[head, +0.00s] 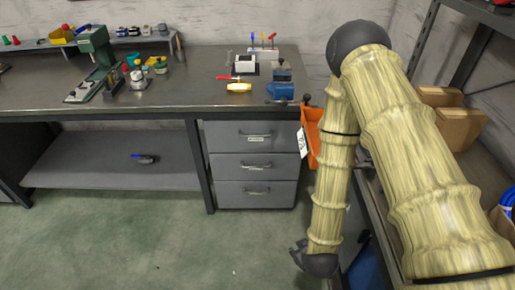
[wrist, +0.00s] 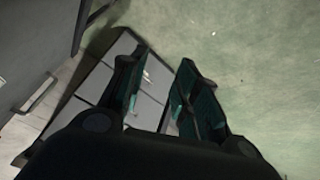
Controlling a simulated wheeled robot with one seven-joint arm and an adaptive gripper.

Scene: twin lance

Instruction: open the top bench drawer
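The bench drawer unit sits under the right end of the workbench (head: 150,105), with three grey fronts stacked. The top drawer (head: 225,134) looks closed, level with the fronts below.
An orange bin (head: 311,135) hangs right of the drawers, near the top front. A blue vise (head: 280,88) and small tools stand on the bench. Shelving with cardboard boxes (head: 460,127) is at the right. The green floor (head: 170,245) before the drawers is clear.

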